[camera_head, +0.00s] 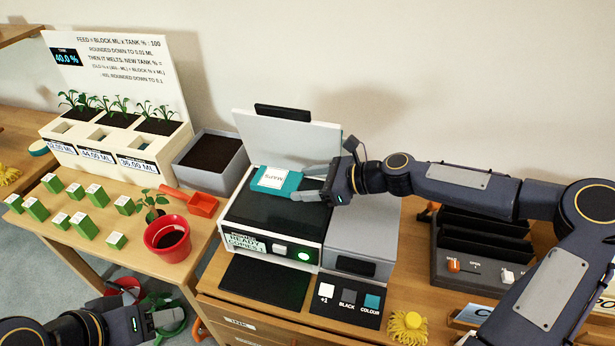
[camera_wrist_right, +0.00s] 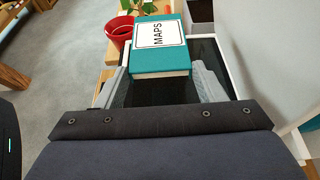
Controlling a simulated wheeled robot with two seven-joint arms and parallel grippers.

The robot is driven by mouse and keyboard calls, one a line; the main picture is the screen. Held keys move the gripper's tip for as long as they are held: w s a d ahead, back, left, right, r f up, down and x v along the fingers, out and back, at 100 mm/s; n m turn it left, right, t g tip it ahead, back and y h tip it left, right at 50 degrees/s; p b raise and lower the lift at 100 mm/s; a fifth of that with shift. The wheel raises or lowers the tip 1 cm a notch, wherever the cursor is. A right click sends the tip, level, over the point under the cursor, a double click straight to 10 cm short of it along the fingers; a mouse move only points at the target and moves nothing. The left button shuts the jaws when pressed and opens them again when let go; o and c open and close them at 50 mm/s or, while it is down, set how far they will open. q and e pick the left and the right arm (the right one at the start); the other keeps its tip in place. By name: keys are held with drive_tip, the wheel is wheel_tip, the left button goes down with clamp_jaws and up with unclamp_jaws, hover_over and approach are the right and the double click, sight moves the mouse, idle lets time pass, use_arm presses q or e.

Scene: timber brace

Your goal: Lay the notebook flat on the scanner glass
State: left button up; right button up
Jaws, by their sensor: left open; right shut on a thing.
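The teal notebook (camera_head: 272,181) with a white MAPS label is over the dark scanner glass (camera_head: 262,212), cover up and about level. I cannot tell whether it touches the glass. It also shows in the right wrist view (camera_wrist_right: 160,50), with the glass (camera_wrist_right: 150,92) beneath. My right gripper (camera_head: 308,194) is shut on its near end, one finger at each side (camera_wrist_right: 160,82). The scanner's white lid (camera_head: 285,138) stands open behind the glass. My left gripper (camera_head: 165,322) is open and empty at the lower left, below the plant table.
A red pot (camera_head: 167,238), red scoop (camera_head: 202,203) and several green blocks (camera_head: 84,225) stand on the left table. A grey box (camera_head: 365,235) adjoins the scanner. A button panel (camera_head: 347,301) and yellow tassel (camera_head: 408,326) lie in front. A dark rack (camera_head: 480,240) stands right.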

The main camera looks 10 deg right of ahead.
sight(310, 215)
drive_tip(key=shift+d+f, duration=0.1)
drive_tip(key=shift+f, duration=0.05)
drive_tip(key=shift+f+b, duration=2.2)
drive_tip(key=shift+f, duration=1.55)
drive_tip(key=shift+f, duration=0.2)
drive_tip(key=o, duration=1.1)
drive_tip(key=shift+c, duration=0.2)
drive_tip(key=shift+d+r, duration=0.1)
